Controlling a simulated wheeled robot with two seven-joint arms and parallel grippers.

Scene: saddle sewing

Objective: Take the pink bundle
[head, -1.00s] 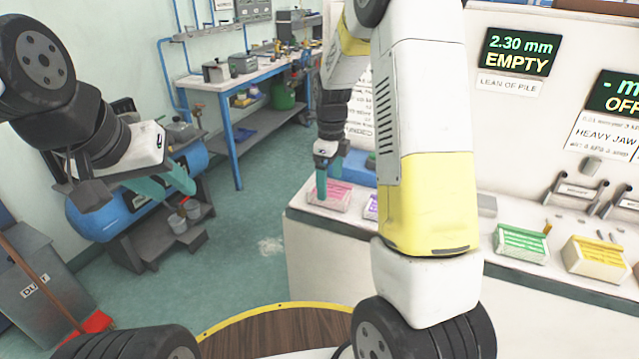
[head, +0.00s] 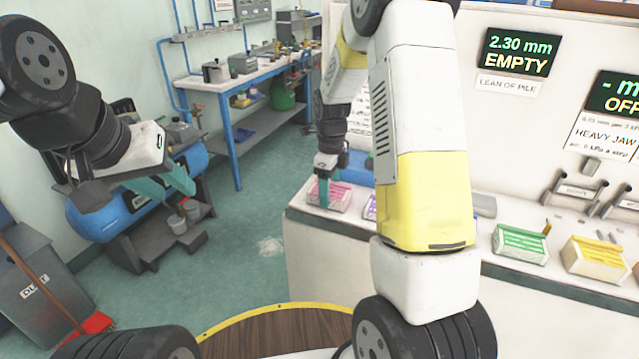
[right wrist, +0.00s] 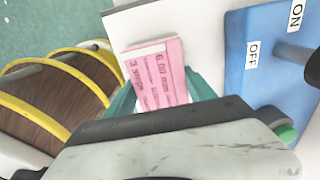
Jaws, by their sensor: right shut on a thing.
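The pink bundle (head: 338,196) sits at the left end of the white bench, partly hidden by my gripper. In the right wrist view the pink bundle (right wrist: 158,75) shows a printed label reading "6.00 mm" and lies between the teal fingers. My right gripper (head: 323,192) points down and is shut on the bundle, at bench height. My left gripper (head: 168,192) hangs over the floor at the left, far from the bench, with its teal fingers apart and nothing seen between them.
A purple bundle (head: 370,207) stands beside the pink one, mostly behind my arm. Green (head: 520,243) and yellow (head: 597,257) bundles stand further right. A blue box with an ON/OFF switch (right wrist: 262,75) is close to the right gripper.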

